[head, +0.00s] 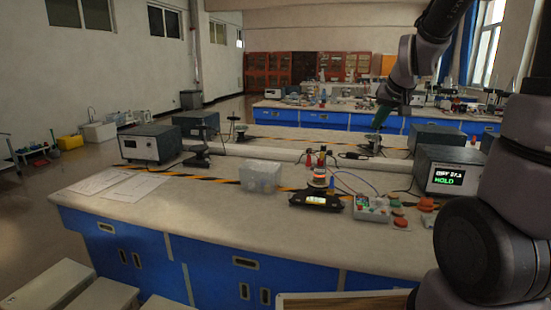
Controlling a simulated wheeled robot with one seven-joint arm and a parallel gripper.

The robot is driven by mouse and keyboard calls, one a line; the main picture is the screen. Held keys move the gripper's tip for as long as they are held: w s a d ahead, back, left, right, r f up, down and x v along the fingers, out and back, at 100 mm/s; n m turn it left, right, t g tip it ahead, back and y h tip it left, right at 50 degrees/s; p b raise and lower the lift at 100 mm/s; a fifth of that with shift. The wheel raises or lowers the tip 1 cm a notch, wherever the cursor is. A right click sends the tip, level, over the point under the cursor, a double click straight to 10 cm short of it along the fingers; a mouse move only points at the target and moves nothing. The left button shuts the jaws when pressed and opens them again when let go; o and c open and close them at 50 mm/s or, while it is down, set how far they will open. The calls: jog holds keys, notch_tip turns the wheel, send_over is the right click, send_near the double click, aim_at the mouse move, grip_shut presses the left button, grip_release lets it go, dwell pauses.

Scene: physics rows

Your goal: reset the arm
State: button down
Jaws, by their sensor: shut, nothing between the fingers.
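My arm comes in from the right edge and bends down from the top right of the head view. My gripper (379,122) hangs at its end with its dark green fingers pointing down. The fingers are shut and nothing shows between them. It appears in the air above the bench tops, apart from the objects there. Its exact height over the surface cannot be told.
The near bench (200,204) bears a clear box (260,177), a black device with a lit display (316,200), a button panel (372,208) and a meter reading HOLD (445,171). Another meter (150,143) stands left. Stools (55,284) stand front left.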

jog(key=s+a+r, duration=0.1)
jog(key=s+r, duration=0.1)
jog(key=s, duration=0.5)
jog(key=s+a+r+m+y, duration=0.1)
jog(key=s+a+r, duration=0.1)
jog(key=s, duration=0.6)
jog(key=s+a+r+m, duration=0.1)
jog(key=s+r, duration=0.3)
jog(key=s, duration=0.3)
jog(key=shift+s+a+r+g, duration=0.25)
jog(key=shift+s+a+g, duration=0.05)
jog(key=shift+a, duration=0.1)
